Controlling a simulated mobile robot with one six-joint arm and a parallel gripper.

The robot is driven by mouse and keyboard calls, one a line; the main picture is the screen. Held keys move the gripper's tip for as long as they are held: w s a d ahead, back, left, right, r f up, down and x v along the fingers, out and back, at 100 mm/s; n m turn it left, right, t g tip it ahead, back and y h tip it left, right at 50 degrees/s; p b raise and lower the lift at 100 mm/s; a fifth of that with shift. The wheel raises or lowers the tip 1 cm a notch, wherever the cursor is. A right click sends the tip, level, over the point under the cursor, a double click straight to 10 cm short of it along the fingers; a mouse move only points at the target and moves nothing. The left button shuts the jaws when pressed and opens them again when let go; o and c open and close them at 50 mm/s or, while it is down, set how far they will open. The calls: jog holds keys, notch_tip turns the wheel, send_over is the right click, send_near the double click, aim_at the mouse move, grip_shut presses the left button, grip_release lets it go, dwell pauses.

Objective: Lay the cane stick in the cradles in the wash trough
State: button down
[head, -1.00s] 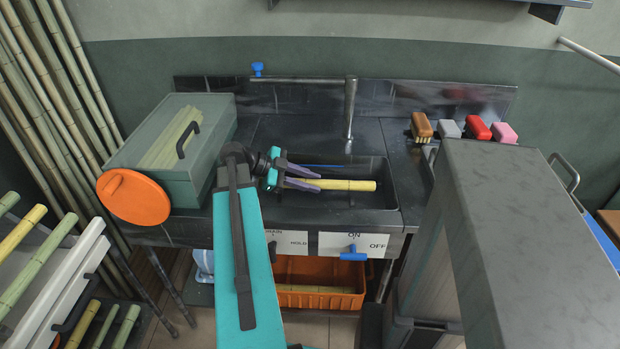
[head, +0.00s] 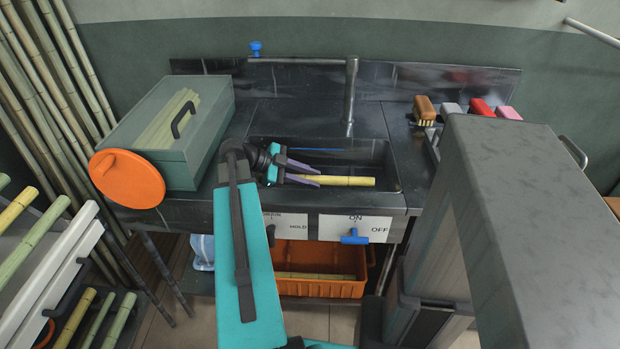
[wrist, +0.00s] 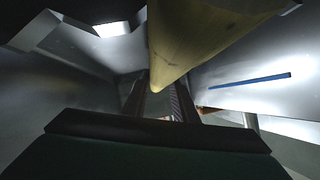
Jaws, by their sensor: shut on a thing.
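The yellow cane stick (head: 343,181) lies roughly level inside the wash trough (head: 390,160), pointing to the right. My gripper (head: 318,174) is at the left part of the trough, shut on the stick near its left end. The stick also shows large and close in the wrist view (wrist: 200,35), with my gripper's fingers (wrist: 160,104) beside its end. I cannot make out the cradles, and cannot tell whether the stick touches anything beneath it. A blue strip (wrist: 240,80) shows on the trough wall in the wrist view.
A grey-green box (head: 190,130) and an orange disc (head: 127,178) stand left of the trough. A tap (head: 350,95) rises behind it. Several brushes (head: 452,112) sit at the right. A tall grey cabinet (head: 540,190) blocks the front right. An orange crate (head: 320,288) is below.

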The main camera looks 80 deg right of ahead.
jog(key=c, duration=1.4)
grip_release()
jog(key=shift+o, duration=0.7)
jog(key=o, duration=0.5)
jog(key=shift+c, duration=0.2)
